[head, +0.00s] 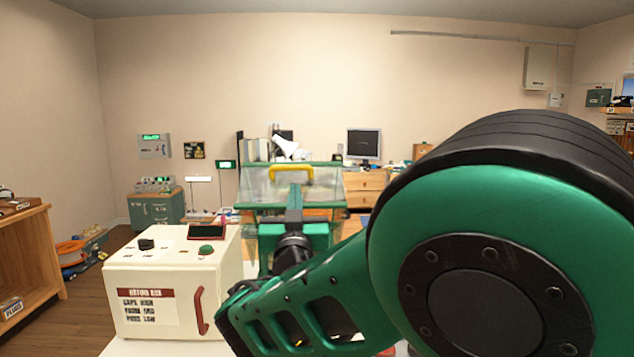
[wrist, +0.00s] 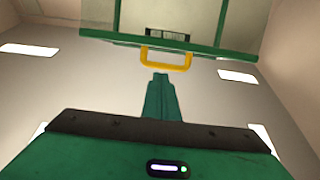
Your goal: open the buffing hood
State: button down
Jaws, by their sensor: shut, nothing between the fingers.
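The buffing hood (head: 252,190) stands beyond the white box, with clear panels and a green frame. Its yellow handle (head: 291,168) is at the upper front. In the wrist view the handle (wrist: 166,58) hangs at the green edge bar of a clear panel (wrist: 235,48). I cannot tell how far the hood is open. My gripper (head: 294,190) is in front of the hood, below the handle. In the wrist view my gripper (wrist: 160,77) is shut and empty, its tips just short of the handle in the picture. Any contact is unclear.
A white box (head: 240,265) with a red handle (head: 199,311), knobs and a small display stands in front at left. A wooden shelf (head: 50,240) is at far left. A monitor (head: 363,143) stands behind right of the hood. My arm hides the right side.

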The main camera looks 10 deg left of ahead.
jog(key=x, duration=0.7)
jog(key=shift+w, duration=0.1)
jog(key=shift+r, duration=0.1)
